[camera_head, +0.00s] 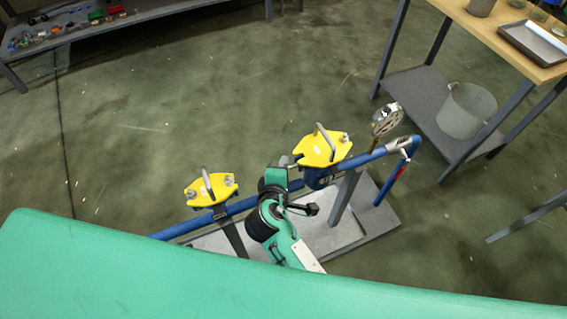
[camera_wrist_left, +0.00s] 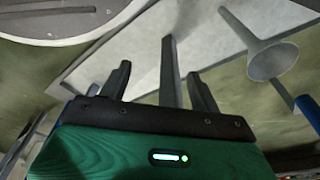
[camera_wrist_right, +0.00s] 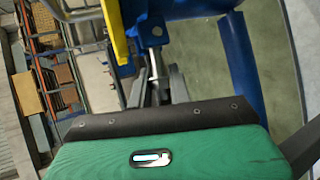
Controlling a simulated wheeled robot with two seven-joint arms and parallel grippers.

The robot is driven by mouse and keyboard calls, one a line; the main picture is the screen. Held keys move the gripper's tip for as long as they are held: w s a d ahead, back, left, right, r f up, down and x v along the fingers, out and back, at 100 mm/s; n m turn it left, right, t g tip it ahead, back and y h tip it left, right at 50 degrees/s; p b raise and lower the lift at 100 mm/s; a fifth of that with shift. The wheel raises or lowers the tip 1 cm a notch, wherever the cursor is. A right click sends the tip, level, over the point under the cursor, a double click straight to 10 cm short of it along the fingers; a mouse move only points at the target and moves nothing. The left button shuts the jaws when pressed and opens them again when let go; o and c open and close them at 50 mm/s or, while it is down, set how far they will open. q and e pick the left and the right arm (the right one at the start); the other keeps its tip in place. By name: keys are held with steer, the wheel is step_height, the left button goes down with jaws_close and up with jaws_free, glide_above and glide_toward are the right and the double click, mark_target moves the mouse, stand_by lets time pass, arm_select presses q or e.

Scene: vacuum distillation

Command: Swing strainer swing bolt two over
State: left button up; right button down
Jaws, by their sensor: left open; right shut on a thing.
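The right-hand strainer has a yellow cover (camera_head: 322,150) with a grey handle on top, on the blue pipe. My right gripper (camera_head: 284,163) is at the left edge of this cover. In the right wrist view its fingers (camera_wrist_right: 158,82) are shut on a grey swing bolt (camera_wrist_right: 155,42), just below the yellow cover edge and beside the blue strainer body (camera_wrist_right: 180,10). The fingers hide part of the bolt. Another swing bolt nut (camera_head: 345,138) shows on the right of the cover. My left gripper (camera_wrist_left: 160,72) is open and empty over the grey skid base.
A second yellow cover (camera_head: 210,190) sits on the same blue pipe at left. A pressure gauge (camera_head: 387,120) and the raised pipe bend (camera_head: 412,145) stand at right. A wooden-topped bench (camera_head: 480,30) holds a tray, with a bucket (camera_head: 467,110) below. Open floor lies behind.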

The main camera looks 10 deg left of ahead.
steer(key=shift+r+g+p, duration=0.3)
steer(key=shift+r+p, duration=0.1)
steer(key=shift+p, duration=0.65)
arm_select(q)
steer(key=s+a+f+p, duration=0.2)
steer(key=s+a+f, duration=0.1)
steer(key=s+f, duration=0.6)
arm_select(e)
steer(key=shift+d+r+m+y, duration=0.1)
steer(key=shift+r+m+y, duration=0.15)
steer(key=shift+m+y, duration=0.25)
steer(key=g+p, duration=0.1)
steer(key=p, duration=0.1)
steer(key=m+y+p, duration=0.1)
steer(key=p, duration=0.2)
steer(key=shift+w+d+r+g, duration=0.15)
steer(key=shift+r+g, duration=0.2)
steer(key=shift+g, duration=0.05)
arm_select(q)
steer(key=s+a+r, duration=0.1)
steer(key=s, duration=0.6)
steer(key=shift+s+a+g+p, duration=0.2)
steer(key=shift+s+g+p, duration=0.1)
steer(key=shift+g+p, duration=0.1)
arm_select(e)
steer(key=c, duration=1.5)
jaws_free()
steer(key=shift+c, duration=0.2)
arm_select(q)
steer(key=shift+r, duration=0.15)
